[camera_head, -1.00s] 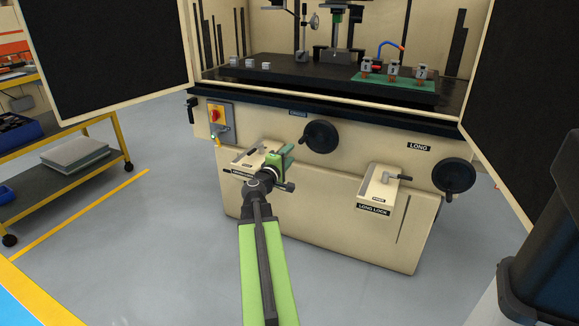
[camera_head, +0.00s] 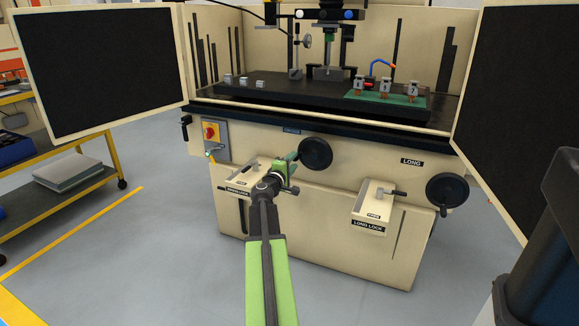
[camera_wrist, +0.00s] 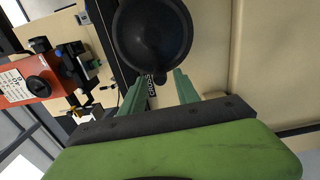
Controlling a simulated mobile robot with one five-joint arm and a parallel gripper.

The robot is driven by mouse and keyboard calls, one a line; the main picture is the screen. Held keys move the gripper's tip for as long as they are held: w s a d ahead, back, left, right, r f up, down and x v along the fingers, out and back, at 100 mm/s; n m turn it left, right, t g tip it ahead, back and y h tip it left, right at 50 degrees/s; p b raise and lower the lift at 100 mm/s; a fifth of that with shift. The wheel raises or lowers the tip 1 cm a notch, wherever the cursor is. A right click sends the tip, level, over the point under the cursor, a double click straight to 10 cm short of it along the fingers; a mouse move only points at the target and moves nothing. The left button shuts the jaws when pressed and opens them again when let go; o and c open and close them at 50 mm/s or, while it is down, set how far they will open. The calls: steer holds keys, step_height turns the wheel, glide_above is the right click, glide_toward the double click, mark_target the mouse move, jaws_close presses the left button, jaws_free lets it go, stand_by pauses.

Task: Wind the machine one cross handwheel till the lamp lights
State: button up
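My gripper (camera_head: 291,158) is just left of the wheel in the head view. In the wrist view its two green fingers (camera_wrist: 158,78) are apart, below the wheel, with nothing seen held between them. Whether they touch the wheel I cannot tell. I cannot make out a lamp for certain.
The long handwheel (camera_head: 447,190) is at the right. Two lever ledges jut out: the long lock (camera_head: 376,207) and one left of my gripper (camera_head: 243,176). A red switch panel (camera_head: 214,139) is further left. Open doors (camera_head: 100,70) flank the machine. A shelf cart (camera_head: 80,190) stands left.

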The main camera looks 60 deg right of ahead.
steer(key=shift+w+d, duration=0.1)
steer(key=shift+d, duration=0.55)
steer(key=shift+d, duration=0.2)
jaws_close()
